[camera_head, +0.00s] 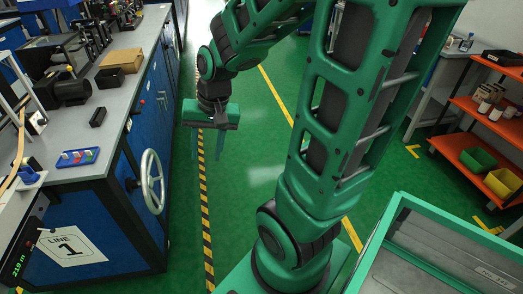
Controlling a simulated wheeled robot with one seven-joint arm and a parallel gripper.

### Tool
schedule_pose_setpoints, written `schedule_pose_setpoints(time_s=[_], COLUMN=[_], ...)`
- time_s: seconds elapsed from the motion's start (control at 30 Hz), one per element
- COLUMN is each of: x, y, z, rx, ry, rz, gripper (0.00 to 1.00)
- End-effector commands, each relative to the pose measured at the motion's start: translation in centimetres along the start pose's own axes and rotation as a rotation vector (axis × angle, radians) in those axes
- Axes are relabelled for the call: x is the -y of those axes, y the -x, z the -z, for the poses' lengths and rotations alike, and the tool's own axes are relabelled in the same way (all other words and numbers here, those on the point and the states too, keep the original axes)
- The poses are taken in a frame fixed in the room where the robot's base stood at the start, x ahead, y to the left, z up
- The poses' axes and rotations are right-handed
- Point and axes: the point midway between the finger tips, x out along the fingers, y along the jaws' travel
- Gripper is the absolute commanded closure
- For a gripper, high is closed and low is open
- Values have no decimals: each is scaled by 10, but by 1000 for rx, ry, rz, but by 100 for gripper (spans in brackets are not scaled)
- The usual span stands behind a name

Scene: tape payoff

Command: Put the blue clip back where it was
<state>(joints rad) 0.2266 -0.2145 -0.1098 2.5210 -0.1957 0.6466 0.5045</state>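A small blue piece (28,176), which looks like the blue clip, sits at the left end of the bench by a tan strip of tape (18,150). It is too small to tell whether it grips the tape. My gripper (207,150) points down over the green floor, right of the bench. Its two fingers are apart with nothing between them. It is well away from the blue piece and touches nothing.
The grey-topped bench (115,100) carries a blue block with coloured parts (77,157), a black block (97,117) and a cardboard box (122,61). A white handwheel (152,181) sticks out from its side. An orange shelf cart (480,150) stands right.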

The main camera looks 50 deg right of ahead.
Motion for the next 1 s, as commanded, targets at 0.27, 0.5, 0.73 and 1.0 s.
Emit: schedule_pose_setpoints(time_s=[0.27,0.5,0.73,1.0], x=[-106,-136,-136,-134], y=[63,79,79,77], z=[-50,-71,-71,-70], rx=[65,115,117,117], ry=[122,149,150,149], rz=[-183,-210,-211,-212], gripper=[62,62,62,62])
